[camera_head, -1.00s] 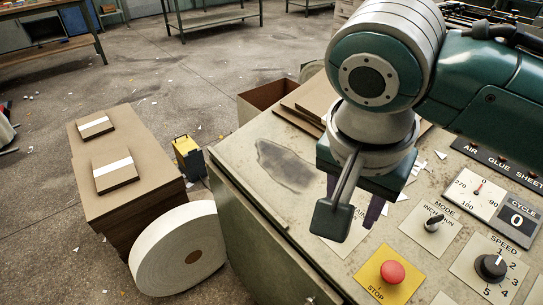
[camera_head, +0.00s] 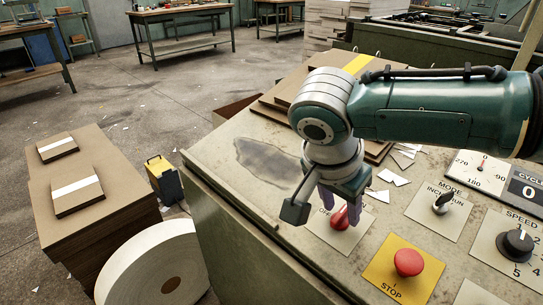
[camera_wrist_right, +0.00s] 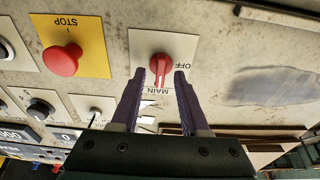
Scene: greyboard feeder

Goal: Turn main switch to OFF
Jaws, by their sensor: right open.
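The main switch is a red rotary knob on a white plate (camera_head: 341,218), partly behind my right gripper in the head view. In the right wrist view, the knob (camera_wrist_right: 161,70) appears between the fingertips, with its bar running along the finger direction and the words OFF and MAIN beside it. My right gripper (camera_head: 341,200) is open, its dark purple fingers pointing down at the switch. In the wrist view the fingertips (camera_wrist_right: 160,76) lie on either side of the knob; I cannot tell whether they touch it. My left gripper is out of view.
A red STOP button (camera_head: 408,262) on a yellow plate sits close by. The mode switch (camera_head: 443,203) and speed knob (camera_head: 516,245) are to the right. Paper scraps (camera_head: 393,177) and stacked boards lie behind. A large roll (camera_head: 150,262) stands left of the panel.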

